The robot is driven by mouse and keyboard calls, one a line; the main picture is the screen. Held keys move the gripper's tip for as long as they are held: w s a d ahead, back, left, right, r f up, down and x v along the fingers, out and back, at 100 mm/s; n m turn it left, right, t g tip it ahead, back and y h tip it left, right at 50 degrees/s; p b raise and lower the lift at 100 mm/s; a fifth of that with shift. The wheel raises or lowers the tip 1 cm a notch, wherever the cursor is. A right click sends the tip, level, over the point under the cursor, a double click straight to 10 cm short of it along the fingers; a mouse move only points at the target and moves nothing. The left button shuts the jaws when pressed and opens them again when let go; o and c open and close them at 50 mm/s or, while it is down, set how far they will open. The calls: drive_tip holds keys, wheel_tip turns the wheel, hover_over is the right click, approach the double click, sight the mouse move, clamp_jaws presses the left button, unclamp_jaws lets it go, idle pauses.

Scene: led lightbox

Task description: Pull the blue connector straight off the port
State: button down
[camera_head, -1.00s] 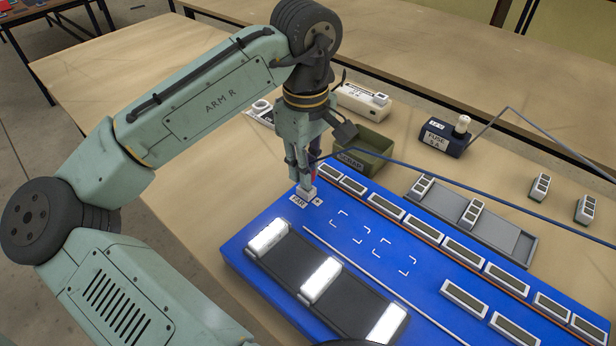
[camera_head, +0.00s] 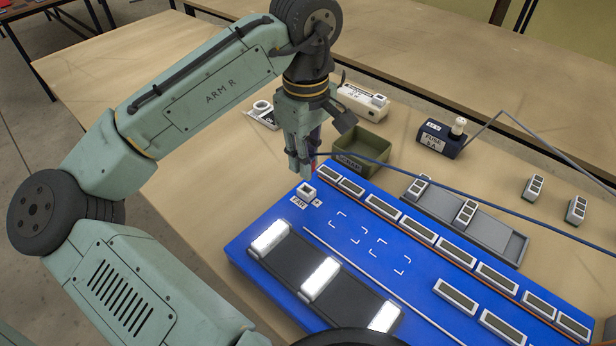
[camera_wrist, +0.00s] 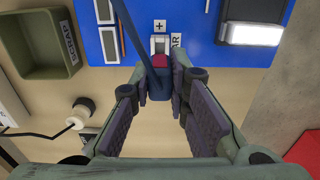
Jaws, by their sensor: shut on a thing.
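My gripper (camera_head: 306,168) points down above the back-left corner of the blue board. In the wrist view its fingers (camera_wrist: 160,78) are closed on the blue connector (camera_wrist: 159,86), which has a red end (camera_wrist: 159,60) and a blue cable. In the head view the fingers mostly hide the connector. The white port (camera_head: 306,191) sits on the board beside the "FAR" label. It also shows in the wrist view (camera_wrist: 160,42). In the head view its dark opening is visible, with a small gap below the fingertips.
The blue cable (camera_head: 430,185) runs right from my gripper across the board. An olive SCRAP bin (camera_head: 362,151) stands behind it. A fuse block (camera_head: 440,140) and a grey tray (camera_head: 510,240) are farther right. Lit lamps (camera_head: 318,279) stand on the board's front.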

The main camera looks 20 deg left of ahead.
drive_tip(key=shift+r+p, duration=1.15)
drive_tip(key=shift+r, duration=0.25)
drive_tip(key=shift+s, duration=0.1)
